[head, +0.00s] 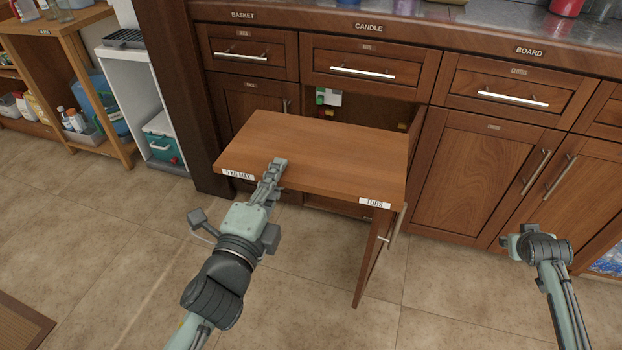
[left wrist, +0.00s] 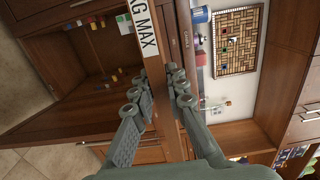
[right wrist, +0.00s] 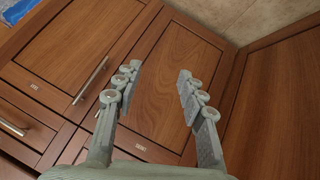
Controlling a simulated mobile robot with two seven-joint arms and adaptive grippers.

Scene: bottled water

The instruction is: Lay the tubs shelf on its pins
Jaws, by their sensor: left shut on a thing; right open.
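The tubs shelf (head: 320,140) is a flat brown wooden board with a "TUBS" label and a "KG MAX" label on its front edge. It is held roughly level in front of an open cabinet (head: 375,108), covering much of the opening. My left gripper (head: 277,168) is shut on the board's front edge near the "KG MAX" label; its fingers also show in the left wrist view (left wrist: 161,82). Small coloured pieces (left wrist: 95,82) show inside the cabinet; I cannot tell which are pins. My right gripper (right wrist: 158,85) is open and empty, away from the board.
An open cabinet door (head: 372,255) juts out below the board's right end. Drawers (head: 360,68) run above the opening under the countertop (head: 420,32). Closed cabinet doors (head: 470,175) stand to the right. A white shelf unit (head: 135,90) stands at left.

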